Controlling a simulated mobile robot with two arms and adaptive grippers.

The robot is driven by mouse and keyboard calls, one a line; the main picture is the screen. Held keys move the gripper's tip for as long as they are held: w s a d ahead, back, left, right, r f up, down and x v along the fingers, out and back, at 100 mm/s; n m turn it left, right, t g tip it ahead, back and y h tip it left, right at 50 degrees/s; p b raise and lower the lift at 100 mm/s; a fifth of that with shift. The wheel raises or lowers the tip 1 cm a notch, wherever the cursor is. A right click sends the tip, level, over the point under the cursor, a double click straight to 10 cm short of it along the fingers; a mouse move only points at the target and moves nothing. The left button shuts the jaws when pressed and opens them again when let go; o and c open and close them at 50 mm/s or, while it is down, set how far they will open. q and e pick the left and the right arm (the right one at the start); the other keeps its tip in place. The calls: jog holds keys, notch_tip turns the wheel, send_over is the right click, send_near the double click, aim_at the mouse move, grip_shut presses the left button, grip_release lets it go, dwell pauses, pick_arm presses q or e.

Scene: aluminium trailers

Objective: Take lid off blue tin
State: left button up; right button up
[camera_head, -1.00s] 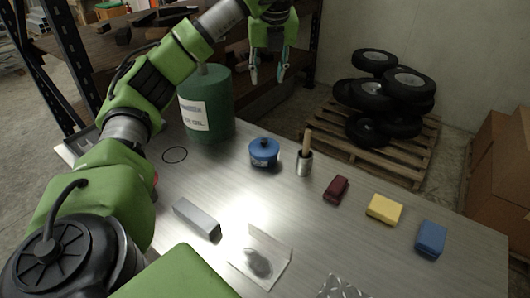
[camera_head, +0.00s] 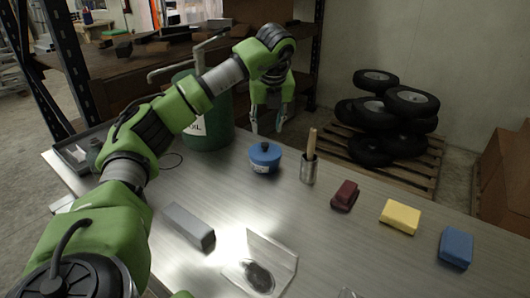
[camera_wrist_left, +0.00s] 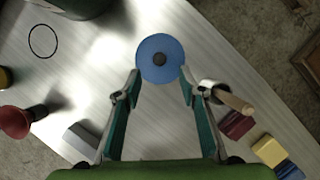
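The blue tin (camera_head: 265,158) stands upright on the metal table, with its blue lid (camera_head: 265,149) on and a dark knob on top. In the left wrist view the round lid (camera_wrist_left: 150,67) shows from above, just beyond and between the fingertips, its knob near the centre. My left gripper (camera_head: 267,127) is open and empty, pointing down above and behind the tin in the head view. It also shows in the left wrist view (camera_wrist_left: 157,88) with its fingers wide apart. The tin's body is hidden under the lid in the wrist view. My right gripper is not in view.
A metal cup with a wooden-handled tool (camera_head: 309,165) stands close right of the tin. A green drum (camera_head: 221,130) stands behind left. A dark red block (camera_head: 344,195), yellow block (camera_head: 400,216), blue block (camera_head: 456,247) and grey bar (camera_head: 188,226) lie on the table.

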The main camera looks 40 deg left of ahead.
aim_at(265, 144)
pick_arm(q)
jog(key=p+x, duration=0.1)
jog(key=x, duration=0.7)
jog(key=shift+s+a, duration=0.1)
jog(key=c, duration=1)
